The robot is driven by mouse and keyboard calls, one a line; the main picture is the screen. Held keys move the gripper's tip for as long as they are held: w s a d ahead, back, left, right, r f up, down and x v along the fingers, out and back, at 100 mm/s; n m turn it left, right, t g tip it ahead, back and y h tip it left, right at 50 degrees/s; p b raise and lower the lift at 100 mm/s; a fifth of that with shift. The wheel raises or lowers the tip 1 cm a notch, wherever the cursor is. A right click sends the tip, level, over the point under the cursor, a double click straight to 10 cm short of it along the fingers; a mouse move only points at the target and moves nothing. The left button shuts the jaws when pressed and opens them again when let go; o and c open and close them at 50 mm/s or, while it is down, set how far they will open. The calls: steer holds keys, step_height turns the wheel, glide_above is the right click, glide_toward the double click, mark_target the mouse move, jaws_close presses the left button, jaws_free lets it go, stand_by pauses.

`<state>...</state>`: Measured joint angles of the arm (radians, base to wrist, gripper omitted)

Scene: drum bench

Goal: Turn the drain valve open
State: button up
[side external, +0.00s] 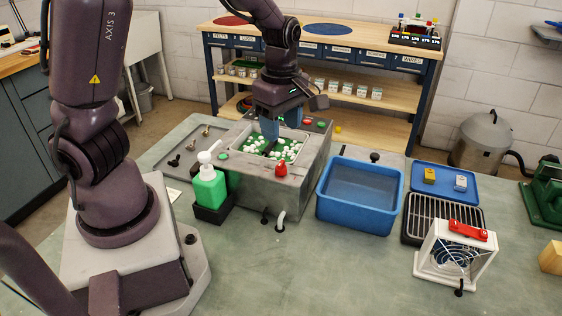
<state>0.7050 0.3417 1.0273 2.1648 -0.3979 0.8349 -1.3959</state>
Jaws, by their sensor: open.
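My gripper (281,130) is open above the back of the tank's opening, pointing down, behind and apart from the red handle. A blue finger shows; the other is partly hidden, as is what lies between them.
A green soap bottle (209,189) stands left of the tank and a blue tub (360,193) right of it. A grey tray (185,153) lies at back left. A rack (428,217) and white fan (455,258) are further right. The front bench is clear.

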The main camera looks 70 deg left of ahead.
mark_target(281, 163)
step_height(281, 163, down, 9)
steer(key=shift+f, duration=0.2)
steer(key=c, duration=0.9)
